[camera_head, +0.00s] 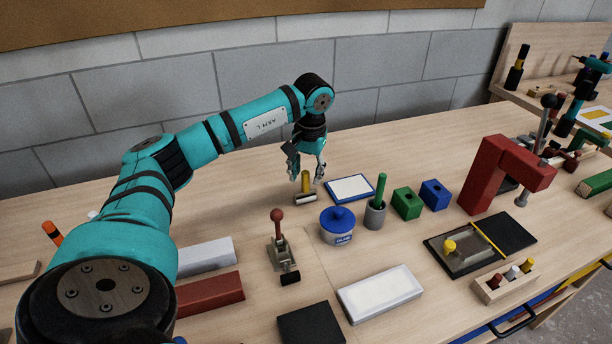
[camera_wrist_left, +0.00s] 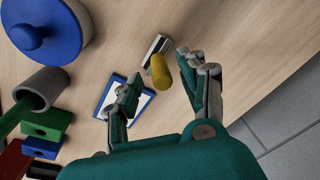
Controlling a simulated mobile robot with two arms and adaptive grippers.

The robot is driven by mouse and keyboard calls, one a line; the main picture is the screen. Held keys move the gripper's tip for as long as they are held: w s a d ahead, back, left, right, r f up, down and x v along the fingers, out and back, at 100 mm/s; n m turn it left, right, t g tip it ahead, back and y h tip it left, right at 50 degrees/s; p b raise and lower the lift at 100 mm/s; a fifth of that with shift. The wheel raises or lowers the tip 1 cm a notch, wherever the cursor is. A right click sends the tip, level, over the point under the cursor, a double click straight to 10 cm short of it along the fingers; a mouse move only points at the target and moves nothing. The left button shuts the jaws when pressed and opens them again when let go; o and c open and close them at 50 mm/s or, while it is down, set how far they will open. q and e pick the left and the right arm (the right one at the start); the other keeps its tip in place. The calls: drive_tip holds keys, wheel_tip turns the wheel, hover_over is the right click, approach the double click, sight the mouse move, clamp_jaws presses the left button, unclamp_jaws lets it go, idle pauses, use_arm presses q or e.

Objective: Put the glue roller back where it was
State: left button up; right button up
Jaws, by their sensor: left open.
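The glue roller (camera_head: 305,197) has a yellow handle and a pale metal-looking roller head. It stands on the bench with its handle up, just left of a blue-edged white pad (camera_head: 350,188). My left gripper (camera_head: 306,176) is open above it, pointing down. In the left wrist view, the yellow handle (camera_wrist_left: 160,72) shows between the open fingers (camera_wrist_left: 158,73), with no clear contact. The pad (camera_wrist_left: 106,97) is partly hidden behind one finger there. A white glue pot with a blue lid (camera_head: 337,221) stands nearer the front. My right gripper is out of view.
A grey cup with a green handle in it (camera_head: 375,215), a green block (camera_head: 407,203) and a blue block (camera_head: 434,195) stand right of the pad. A red clamp (camera_head: 495,172) rises further right. A red-knobbed toggle clamp (camera_head: 279,242) is in front. Bench behind the roller is clear.

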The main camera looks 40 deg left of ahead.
use_arm(q)
wheel_tip(320, 180, up, 11)
drive_tip(key=d, duration=0.1)
drive_tip(key=shift+s+b, duration=0.2)
drive_tip(key=shift+b, duration=0.15)
drive_tip(key=shift+d, duration=0.1)
idle(1.2)
